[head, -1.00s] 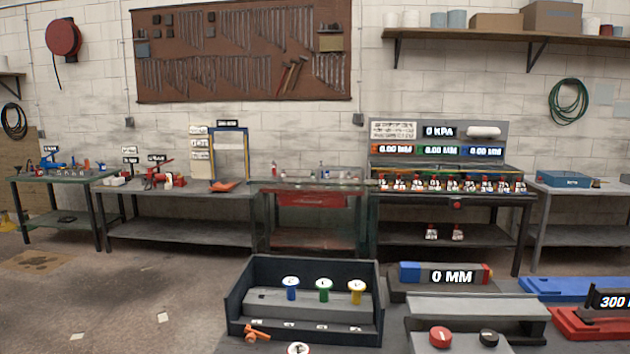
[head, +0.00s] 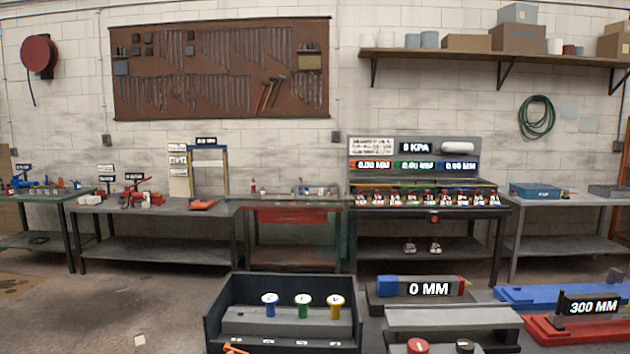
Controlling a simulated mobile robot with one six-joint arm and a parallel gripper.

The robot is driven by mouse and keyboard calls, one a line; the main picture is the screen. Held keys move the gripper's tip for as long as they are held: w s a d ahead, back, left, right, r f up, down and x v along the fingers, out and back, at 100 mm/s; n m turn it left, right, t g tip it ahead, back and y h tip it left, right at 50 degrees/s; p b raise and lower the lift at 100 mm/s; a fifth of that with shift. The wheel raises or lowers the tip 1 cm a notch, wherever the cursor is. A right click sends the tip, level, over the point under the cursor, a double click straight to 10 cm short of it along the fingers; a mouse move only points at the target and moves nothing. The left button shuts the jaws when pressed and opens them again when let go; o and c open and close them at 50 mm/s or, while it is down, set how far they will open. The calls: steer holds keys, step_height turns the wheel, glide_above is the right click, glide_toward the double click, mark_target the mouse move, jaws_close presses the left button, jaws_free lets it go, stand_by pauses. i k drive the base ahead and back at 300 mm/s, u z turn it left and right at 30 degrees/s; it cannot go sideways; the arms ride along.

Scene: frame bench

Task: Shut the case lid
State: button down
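I cannot tell for sure which thing is the case. A flat blue box (head: 535,190) sits on the grey table at the right; at this distance I cannot tell whether it has a lid or how that stands. An open-topped dark box (head: 230,314) is near me at the bottom centre, with blue, green and yellow knobs inside and no lid that I can make out. My gripper is not in view.
Several benches stand along the back wall, including one with a gauge panel (head: 415,146). A grey block with a "0 MM" display (head: 428,289) and a red block (head: 585,330) are near at the right. The concrete floor (head: 120,300) at left is mostly clear.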

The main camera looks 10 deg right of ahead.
mark_target(284, 198)
steer(key=u, duration=0.2)
steer(key=k, duration=0.5)
steer(key=u, duration=1)
steer(key=k, duration=0.9)
steer(key=u, duration=0.9)
steer(key=i, duration=1.7)
steer(key=z, duration=1.05)
steer(key=i, duration=0.8)
steer(key=z, duration=0.4)
